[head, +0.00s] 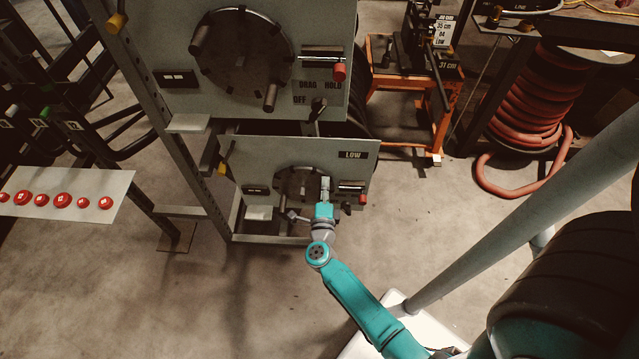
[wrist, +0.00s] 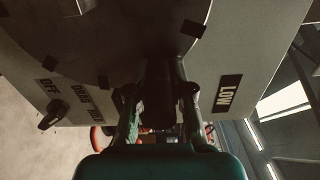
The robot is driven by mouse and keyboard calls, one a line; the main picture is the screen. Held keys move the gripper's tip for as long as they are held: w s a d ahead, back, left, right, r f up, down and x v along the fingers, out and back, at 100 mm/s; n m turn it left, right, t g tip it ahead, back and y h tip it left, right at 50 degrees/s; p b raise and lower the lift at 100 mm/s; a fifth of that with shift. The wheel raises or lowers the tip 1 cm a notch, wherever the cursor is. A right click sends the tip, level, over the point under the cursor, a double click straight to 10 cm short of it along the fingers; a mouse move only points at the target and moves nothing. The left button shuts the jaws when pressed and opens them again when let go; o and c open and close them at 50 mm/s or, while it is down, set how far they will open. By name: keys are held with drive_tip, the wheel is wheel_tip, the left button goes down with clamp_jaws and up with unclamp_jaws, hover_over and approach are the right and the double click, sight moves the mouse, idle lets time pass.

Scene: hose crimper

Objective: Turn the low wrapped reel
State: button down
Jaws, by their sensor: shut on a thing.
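The low reel (head: 290,183) is a dark round disc on the lower grey panel, below a LOW label (head: 353,155). My gripper (head: 326,184) is at the right side of this disc and covers part of it. In the wrist view my gripper (wrist: 160,95) has its two fingers on either side of a dark handle (wrist: 158,72) that stands out from the disc, and it is shut on it. The disc face (wrist: 110,30) fills the upper wrist view, with dark marks on its edge. The fingertip contact is in deep shadow.
A selector knob (wrist: 52,114) sits by the OFF, DRAG and HOLD words. A larger reel (head: 240,55) is on the panel above. An orange stand (head: 415,100) and a red hose coil (head: 535,95) are at right. The floor in front is clear.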

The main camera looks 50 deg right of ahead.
drive_tip(key=shift+s+d+f+m, duration=0.15)
drive_tip(key=shift+s+f+m, duration=0.15)
drive_tip(key=shift+f, duration=0.15)
drive_tip(key=shift+s+d+f+m, duration=0.15)
drive_tip(key=shift+f+m, duration=0.15)
drive_tip(key=shift+f, duration=0.35)
drive_tip(key=c, duration=1)
unclamp_jaws()
drive_tip(key=shift+r, duration=0.1)
drive_tip(key=v, duration=1.2)
